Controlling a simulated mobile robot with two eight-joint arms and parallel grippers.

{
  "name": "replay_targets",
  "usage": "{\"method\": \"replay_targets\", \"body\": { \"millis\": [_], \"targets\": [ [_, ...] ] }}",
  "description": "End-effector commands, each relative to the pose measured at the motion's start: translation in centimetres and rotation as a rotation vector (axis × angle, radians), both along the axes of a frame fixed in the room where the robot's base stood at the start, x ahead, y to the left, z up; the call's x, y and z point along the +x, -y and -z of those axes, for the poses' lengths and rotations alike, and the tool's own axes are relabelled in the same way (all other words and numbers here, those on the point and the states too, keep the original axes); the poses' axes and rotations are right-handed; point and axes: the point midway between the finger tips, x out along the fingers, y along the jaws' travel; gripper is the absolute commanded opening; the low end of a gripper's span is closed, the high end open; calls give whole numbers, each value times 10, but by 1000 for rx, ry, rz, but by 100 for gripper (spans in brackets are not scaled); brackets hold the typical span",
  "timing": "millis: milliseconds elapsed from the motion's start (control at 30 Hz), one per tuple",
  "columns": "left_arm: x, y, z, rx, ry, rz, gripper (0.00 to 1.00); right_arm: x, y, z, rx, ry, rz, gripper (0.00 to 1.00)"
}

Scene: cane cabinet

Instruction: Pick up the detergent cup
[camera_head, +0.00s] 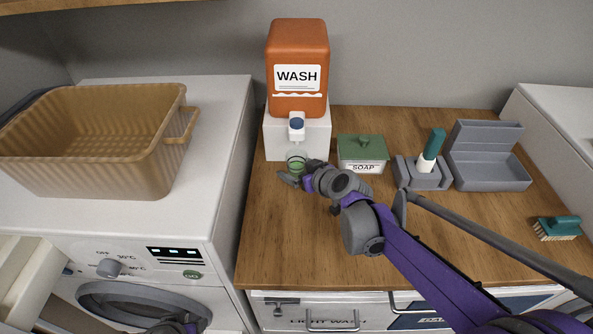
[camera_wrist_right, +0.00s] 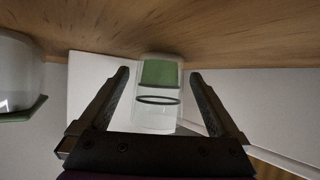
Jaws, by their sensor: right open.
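The detergent cup (camera_head: 296,163) is a small clear cup with green contents, standing on the wooden counter below the spout of the orange WASH dispenser (camera_head: 298,75). My right gripper (camera_head: 299,172) is at the cup in the head view, and partly hides it. In the right wrist view the cup (camera_wrist_right: 158,95) shows between the two open fingers of my right gripper (camera_wrist_right: 160,103), with a gap on each side. The cup has a dark ring around it. My left gripper (camera_head: 178,326) is only partly seen at the bottom left of the head view, low by the washer door.
A green-lidded SOAP box (camera_head: 362,153) stands just right of the cup. A brush in a grey holder (camera_head: 421,173), a grey tray (camera_head: 490,168) and a scrub brush (camera_head: 557,228) are farther right. A tan basket (camera_head: 95,140) sits on the washer. The front counter is bare.

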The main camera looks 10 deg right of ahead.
Motion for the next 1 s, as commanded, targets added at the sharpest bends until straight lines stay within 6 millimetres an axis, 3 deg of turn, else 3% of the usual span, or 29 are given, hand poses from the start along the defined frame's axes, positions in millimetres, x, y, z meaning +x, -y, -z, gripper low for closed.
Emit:
{"method": "replay_targets", "body": {
  "millis": [300, 833, 867, 1000],
  "targets": [
    [0, 0, 1, 0, 0, 0, 50, 6, -3, 4, -1, -1, 0, 98],
    [0, 0, 1, 0, 0, 0, 50, 6, -2, 4, -1, -1, 0, 4],
    [0, 0, 1, 0, 0, 0, 50, 6, -2, 4, -1, -1, 0, 0],
    [0, 0, 1, 0, 0, 0, 50, 6, -2, 4, 0, 0, 0, 0]
  ]
}}
